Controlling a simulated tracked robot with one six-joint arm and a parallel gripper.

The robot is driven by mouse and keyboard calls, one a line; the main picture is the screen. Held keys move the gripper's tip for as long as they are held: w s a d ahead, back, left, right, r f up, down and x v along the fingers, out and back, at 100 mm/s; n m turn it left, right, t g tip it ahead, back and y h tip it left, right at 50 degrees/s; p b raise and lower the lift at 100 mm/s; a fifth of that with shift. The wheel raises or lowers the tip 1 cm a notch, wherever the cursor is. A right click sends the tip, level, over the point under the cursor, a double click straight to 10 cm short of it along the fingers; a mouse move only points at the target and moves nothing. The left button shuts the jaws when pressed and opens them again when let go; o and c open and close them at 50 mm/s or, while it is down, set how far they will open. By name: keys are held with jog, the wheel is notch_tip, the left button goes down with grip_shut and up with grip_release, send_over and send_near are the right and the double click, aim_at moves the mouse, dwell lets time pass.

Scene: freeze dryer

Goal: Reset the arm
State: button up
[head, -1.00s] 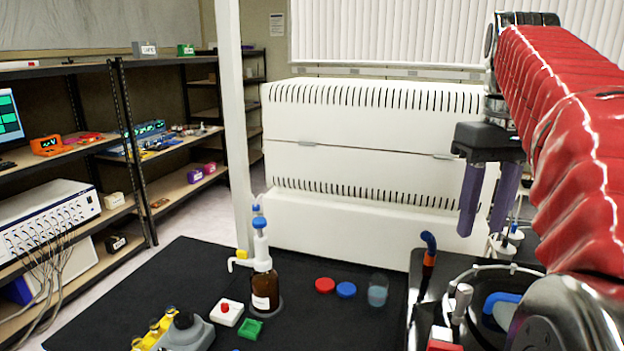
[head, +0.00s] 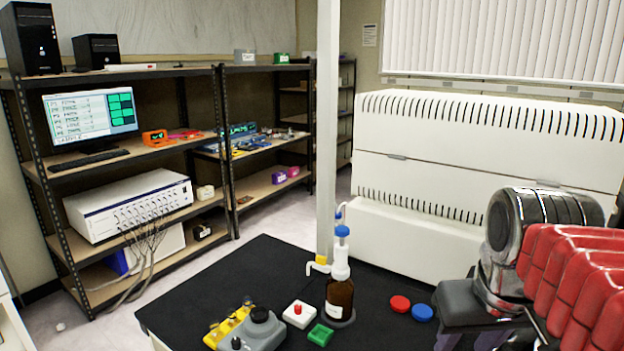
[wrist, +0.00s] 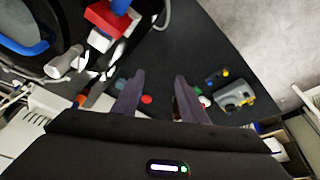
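My red-sleeved arm (head: 575,285) comes in from the right side of the head view and is bent at a silver joint. My gripper hangs at the lower right of that view, and its fingertips are cut off by the bottom edge. In the wrist view my gripper (wrist: 157,80) shows two purple fingers spread apart with nothing between them. It points down over the black bench mat (head: 255,275). The red cap (head: 400,304) and blue cap (head: 421,313) lie on the mat left of the gripper.
A brown dispenser bottle (head: 340,298) stands on the mat beside a red-button box (head: 299,314), a green tray (head: 320,335) and a grey-yellow device (head: 250,328). A white post (head: 328,130) rises behind. Dark shelves (head: 228,150) stand left. A large white cabinet (head: 480,150) is behind.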

jog(key=s+a+f+t, duration=0.1)
jog(key=s+a+f, duration=0.2)
jog(key=a+f, duration=0.3)
notch_tip(320, 180, down, 3)
jog(key=shift+s+a+f+t+y, duration=0.1)
jog(key=shift+s+a+t+y, duration=0.2)
jog(key=shift+s+t+y, duration=0.1)
